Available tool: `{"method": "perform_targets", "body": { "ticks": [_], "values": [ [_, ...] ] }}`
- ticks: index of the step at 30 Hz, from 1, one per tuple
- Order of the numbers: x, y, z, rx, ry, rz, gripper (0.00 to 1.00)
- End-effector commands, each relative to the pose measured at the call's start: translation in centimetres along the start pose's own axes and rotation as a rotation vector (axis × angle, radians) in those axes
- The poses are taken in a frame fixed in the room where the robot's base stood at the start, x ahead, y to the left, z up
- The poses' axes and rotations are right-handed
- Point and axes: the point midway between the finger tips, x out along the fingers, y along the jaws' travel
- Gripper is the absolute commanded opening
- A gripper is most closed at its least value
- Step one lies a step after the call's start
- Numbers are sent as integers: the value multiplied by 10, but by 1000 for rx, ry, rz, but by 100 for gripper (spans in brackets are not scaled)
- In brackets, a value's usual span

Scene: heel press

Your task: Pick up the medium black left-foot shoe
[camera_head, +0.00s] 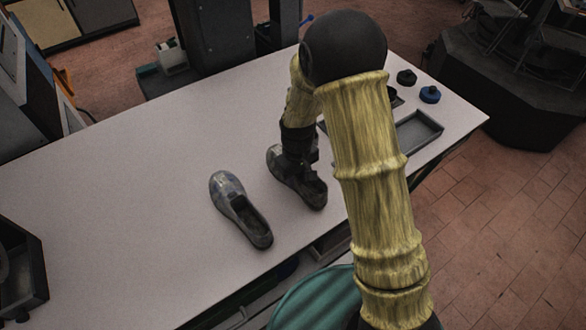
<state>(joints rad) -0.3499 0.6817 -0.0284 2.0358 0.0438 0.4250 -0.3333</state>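Two dark grey-black shoes are on the white table (120,200), side by side with a gap between them. The left one (228,196) stands clear, its opening toward the lower right. The right one (282,165) is partly hidden by my gripper (300,172). My gripper points down at the right shoe, its dark fingers at the shoe's opening. I cannot tell whether they are open or closed on it. Which shoe is the left-foot one, and their sizes, I cannot make out.
A grey tray (418,132) lies at the table's right end, with a black round piece (406,77) and a blue-black one (430,94) behind it. A dark machine column (214,35) stands behind the table. The table's left half is largely bare.

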Motion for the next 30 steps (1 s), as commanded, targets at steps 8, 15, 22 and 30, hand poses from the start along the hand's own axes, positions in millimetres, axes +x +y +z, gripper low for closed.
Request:
{"method": "perform_targets", "body": {
  "ticks": [8,15,22,30],
  "values": [
    [21,0,0,0,-1,0,29],
    [21,0,0,0,0,0,29],
    [21,0,0,0,0,0,29],
    [21,0,0,0,0,0,0]
  ]
}}
